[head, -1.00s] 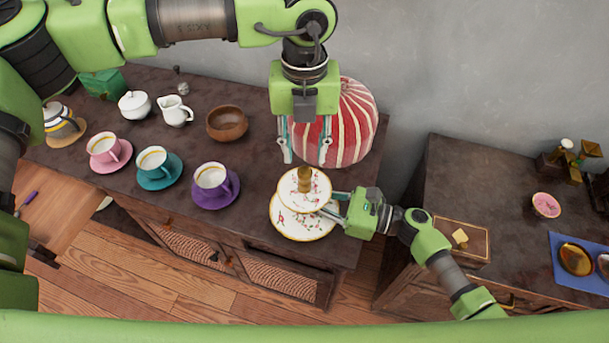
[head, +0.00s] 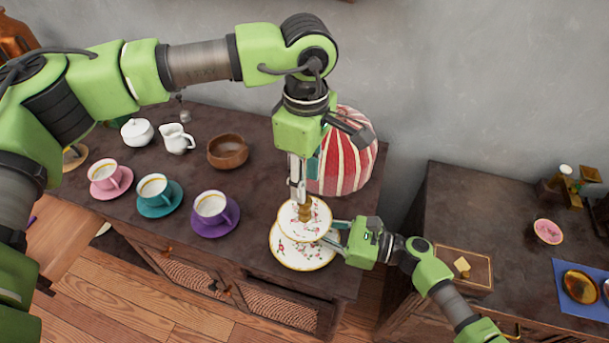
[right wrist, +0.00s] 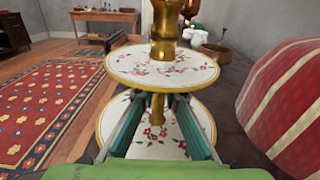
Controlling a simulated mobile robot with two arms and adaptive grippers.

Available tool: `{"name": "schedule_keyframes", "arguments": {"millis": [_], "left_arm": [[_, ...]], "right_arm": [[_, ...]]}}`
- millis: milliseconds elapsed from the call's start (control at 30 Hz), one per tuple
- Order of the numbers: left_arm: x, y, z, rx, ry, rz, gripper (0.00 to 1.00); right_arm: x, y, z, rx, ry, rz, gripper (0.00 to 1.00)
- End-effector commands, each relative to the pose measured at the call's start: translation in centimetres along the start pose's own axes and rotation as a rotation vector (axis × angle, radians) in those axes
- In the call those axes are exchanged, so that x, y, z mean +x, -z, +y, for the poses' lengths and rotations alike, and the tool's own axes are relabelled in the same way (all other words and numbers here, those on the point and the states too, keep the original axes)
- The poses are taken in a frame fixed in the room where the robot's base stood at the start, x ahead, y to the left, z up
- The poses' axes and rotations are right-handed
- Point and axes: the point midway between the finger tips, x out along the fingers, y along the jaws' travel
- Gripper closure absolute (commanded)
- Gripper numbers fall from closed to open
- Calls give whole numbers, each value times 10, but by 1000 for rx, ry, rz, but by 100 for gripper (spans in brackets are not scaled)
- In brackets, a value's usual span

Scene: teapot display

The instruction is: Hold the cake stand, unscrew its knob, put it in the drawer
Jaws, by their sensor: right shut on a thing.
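The two-tier white floral cake stand (head: 300,256) stands upright near the right front of the dark sideboard. Its gold knob (head: 303,208) rises above the upper plate and also shows in the right wrist view (right wrist: 165,25). My right gripper (head: 333,234) is shut on the stand's gold stem between the two plates; its fingers flank the stem in the right wrist view (right wrist: 155,105). My left gripper (head: 298,196) points down, fingertips at the knob. It is seen edge-on, so its opening and any contact are hidden. I cannot clearly make out an open drawer.
A red striped dome (head: 345,150) stands close behind the left gripper. A wooden bowl (head: 227,152), a purple cup (head: 211,207), a teal cup (head: 153,187) and a pink cup (head: 104,173) stand left. A second cabinet (head: 445,215) is at right, beyond a gap.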

Motion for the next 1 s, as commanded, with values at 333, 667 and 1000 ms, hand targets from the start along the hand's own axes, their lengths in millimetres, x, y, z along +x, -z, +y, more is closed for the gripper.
{"name": "schedule_keyframes", "arguments": {"millis": [333,667,1000], "left_arm": [[0,0,0,731,0,-1,66],[0,2,0,1409,-2,-1,66],[1,3,0,1789,0,0,66]], "right_arm": [[0,0,0,0,1,1,100],[0,0,0,0,1,1,100],[0,0,0,0,1,1,100]]}}
